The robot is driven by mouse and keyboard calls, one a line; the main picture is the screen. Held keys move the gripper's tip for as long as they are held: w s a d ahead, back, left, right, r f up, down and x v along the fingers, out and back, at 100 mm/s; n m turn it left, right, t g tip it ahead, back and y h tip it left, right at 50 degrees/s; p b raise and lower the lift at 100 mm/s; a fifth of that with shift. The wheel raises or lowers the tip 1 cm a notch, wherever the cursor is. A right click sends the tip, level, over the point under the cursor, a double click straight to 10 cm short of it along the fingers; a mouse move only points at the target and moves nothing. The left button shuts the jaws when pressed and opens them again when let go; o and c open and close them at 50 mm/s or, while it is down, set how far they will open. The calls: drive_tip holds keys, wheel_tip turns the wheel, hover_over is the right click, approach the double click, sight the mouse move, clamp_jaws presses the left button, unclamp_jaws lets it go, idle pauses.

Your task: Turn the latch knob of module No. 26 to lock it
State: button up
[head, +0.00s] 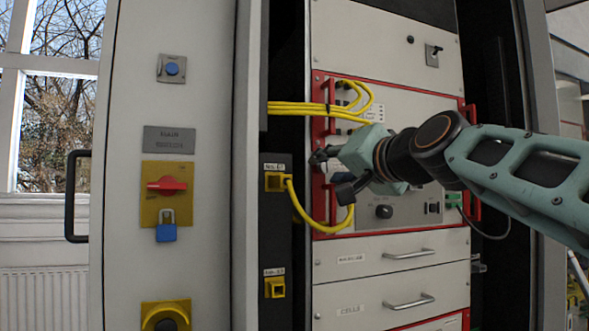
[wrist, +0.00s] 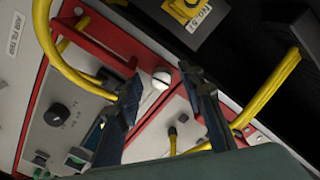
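A red-framed module (head: 400,217) sits in the rack; it also shows in the wrist view (wrist: 62,100), with a partly legible label at left. A white round latch knob (wrist: 161,79) with a dark slot sits on the red frame, near its corner. In the head view my gripper (head: 331,174) is in front of the module's left edge and hides the knob. In the wrist view its two dark fingers (wrist: 160,88) are apart, one on each side of the knob in the picture. I cannot tell whether they touch it. Nothing is held.
Yellow cables (head: 303,108) cross to the module's upper part, and another yellow cable (head: 294,198) loops from a socket below my gripper. A red handle (wrist: 95,38) stands out near the left finger. Drawers (head: 393,254) lie below. A cabinet panel with a padlock (head: 166,225) is at left.

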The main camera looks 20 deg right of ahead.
drive_tip(key=s, duration=1)
drive_tip(key=shift+s+d, duration=0.15)
drive_tip(key=shift+s, duration=0.25)
drive_tip(key=shift+r, duration=0.1)
wheel_tip(320, 180, up, 5)
drive_tip(key=w+n+g+p, duration=0.2)
drive_tip(key=n+g+p, duration=0.35)
drive_tip(key=p, duration=0.75)
drive_tip(key=shift+n+t+y, duration=0.3)
drive_tip(key=shift+n+t, duration=0.15)
drive_tip(key=shift+t, duration=0.1)
drive_tip(key=x, duration=1)
drive_tip(key=shift+d, duration=0.4)
drive_tip(key=shift+c, duration=0.7)
clamp_jaws()
